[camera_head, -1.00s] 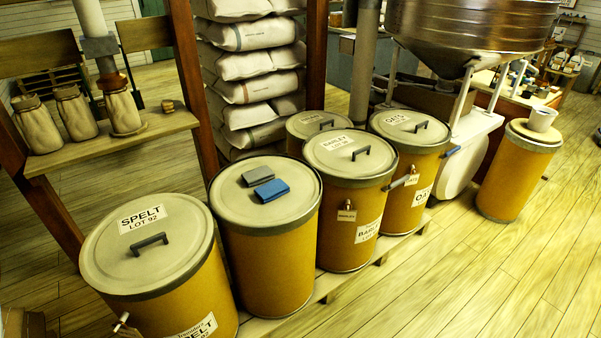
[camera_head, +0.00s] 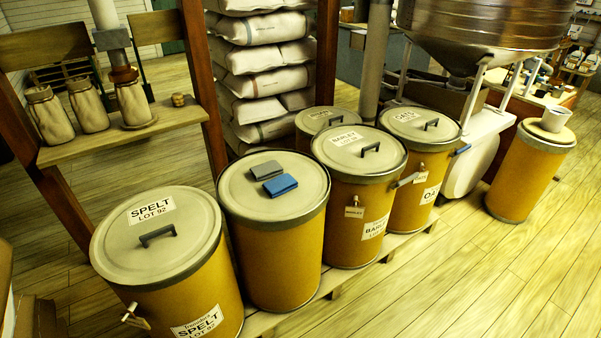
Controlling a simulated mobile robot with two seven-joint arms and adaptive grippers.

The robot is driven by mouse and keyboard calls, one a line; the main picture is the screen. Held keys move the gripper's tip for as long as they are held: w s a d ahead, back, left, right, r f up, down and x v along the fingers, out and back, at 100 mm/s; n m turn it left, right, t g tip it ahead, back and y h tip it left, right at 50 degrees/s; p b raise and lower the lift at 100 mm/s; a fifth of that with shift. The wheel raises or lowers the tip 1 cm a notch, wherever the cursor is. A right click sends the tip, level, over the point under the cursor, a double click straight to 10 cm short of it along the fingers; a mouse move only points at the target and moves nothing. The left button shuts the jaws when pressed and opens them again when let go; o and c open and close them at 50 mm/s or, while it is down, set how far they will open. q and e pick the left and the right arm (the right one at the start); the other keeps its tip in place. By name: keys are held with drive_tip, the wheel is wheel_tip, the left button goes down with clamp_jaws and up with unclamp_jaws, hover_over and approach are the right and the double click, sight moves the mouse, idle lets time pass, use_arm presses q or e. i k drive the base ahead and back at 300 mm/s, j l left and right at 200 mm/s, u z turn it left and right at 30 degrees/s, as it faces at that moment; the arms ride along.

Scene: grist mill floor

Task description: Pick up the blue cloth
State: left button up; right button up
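The blue cloth (camera_head: 280,185) is folded and lies on the pale lid of a yellow drum (camera_head: 275,255). A folded grey cloth (camera_head: 266,169) lies just behind it on the same lid, very close to it. This drum stands between the spelt drum and the barley drum. Neither of my grippers shows in the head view.
The spelt drum (camera_head: 165,270) is at the left, the barley drum (camera_head: 360,200) and another labelled drum (camera_head: 418,165) at the right, on a low pallet. A shelf with jars (camera_head: 125,130) is at left. Open plank floor (camera_head: 450,280) lies at right.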

sight(280, 185)
drive_tip(key=i+l, duration=0.65)
drive_tip(key=i+l+u, duration=0.2)
drive_tip(key=u, duration=0.2)
drive_tip(key=i+l+u, duration=0.2)
drive_tip(key=l+u, duration=0.2)
drive_tip(key=j, duration=0.1)
